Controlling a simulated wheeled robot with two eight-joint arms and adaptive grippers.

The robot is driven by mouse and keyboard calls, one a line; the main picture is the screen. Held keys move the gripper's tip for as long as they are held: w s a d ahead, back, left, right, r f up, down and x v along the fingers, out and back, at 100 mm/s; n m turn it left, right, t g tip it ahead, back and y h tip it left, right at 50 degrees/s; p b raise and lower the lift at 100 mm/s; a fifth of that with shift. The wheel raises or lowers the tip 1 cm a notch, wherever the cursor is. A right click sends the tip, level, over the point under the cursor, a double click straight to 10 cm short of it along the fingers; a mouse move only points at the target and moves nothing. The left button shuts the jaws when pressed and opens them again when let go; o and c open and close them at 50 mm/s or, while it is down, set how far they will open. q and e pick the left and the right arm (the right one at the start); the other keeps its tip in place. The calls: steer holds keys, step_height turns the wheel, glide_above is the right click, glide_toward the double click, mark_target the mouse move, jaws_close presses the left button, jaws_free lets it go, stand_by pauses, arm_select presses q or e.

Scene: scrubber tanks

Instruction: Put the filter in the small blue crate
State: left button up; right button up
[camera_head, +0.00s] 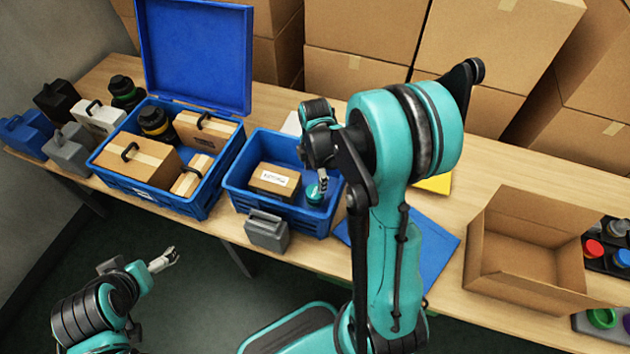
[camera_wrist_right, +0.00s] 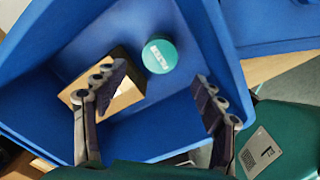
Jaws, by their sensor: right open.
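The small blue crate (camera_head: 237,181) stands on the table, open at the top. Inside it are a brown box (camera_head: 274,181) with a white label and a teal round canister (camera_head: 315,193), which looks like the filter. In the right wrist view the canister (camera_wrist_right: 159,56) shows its round teal top with a small white label; it lies beyond the fingertips, apart from them. My right gripper (camera_wrist_right: 152,88) is open and empty over the crate, with the brown box (camera_wrist_right: 118,98) near one finger. My left gripper (camera_head: 165,261) hangs low in front of the table, away from everything.
A larger blue crate (camera_head: 150,198) with its lid up holds cartons and a dark canister, left of the small one. A grey case (camera_head: 267,231) stands against the small crate's front. A blue sheet (camera_head: 436,250) and an open cardboard box (camera_head: 520,268) are on the right.

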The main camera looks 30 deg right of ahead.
steer(key=s+a+r+m+t, duration=0.3)
steer(key=s+a+r+m, duration=0.2)
steer(key=r+m, duration=0.2)
steer(key=s+a+r+m+t, duration=0.4)
steer(key=r+m, duration=0.4)
steer(key=m, duration=0.2)
steer(key=shift+s+a+r, duration=0.3)
steer(key=shift+s+a, duration=0.55)
steer(key=shift+s, duration=0.1)
